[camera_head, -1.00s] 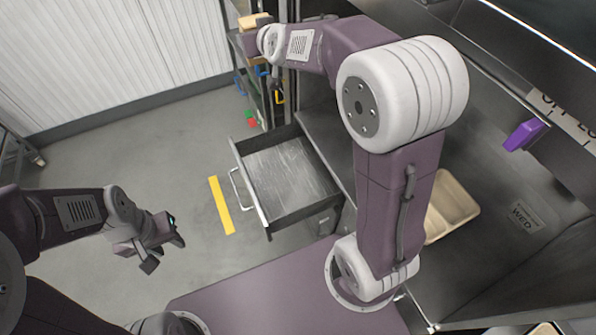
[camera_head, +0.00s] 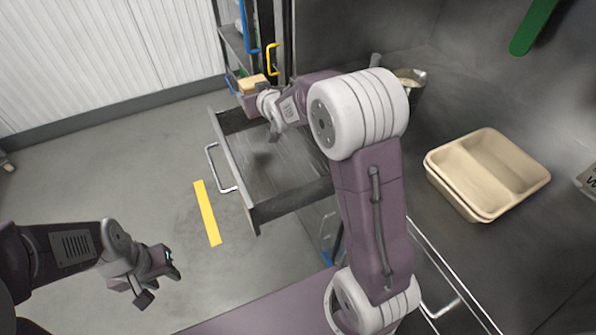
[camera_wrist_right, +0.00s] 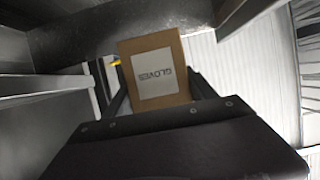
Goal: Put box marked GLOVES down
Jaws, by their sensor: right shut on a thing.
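The box marked GLOVES (camera_wrist_right: 155,50) is brown with a white label, and its lettering reads upside down in the right wrist view. My right gripper (camera_wrist_right: 160,95) is shut on it, with dark fingers on either side. In the head view the tan box (camera_head: 253,82) shows at the end of my right arm, above the back-left corner of the open drawer and in front of the shelf rack. My right fingers are mostly hidden there. My left gripper (camera_head: 158,284) is open and empty over the floor at lower left.
The open drawer (camera_head: 231,165) looks empty. The shelf rack (camera_head: 232,50) with blue and yellow handles stands behind it. A beige two-compartment tray (camera_head: 455,203) and a metal container (camera_head: 416,84) are on the dark counter. Yellow tape (camera_head: 207,212) marks the clear floor.

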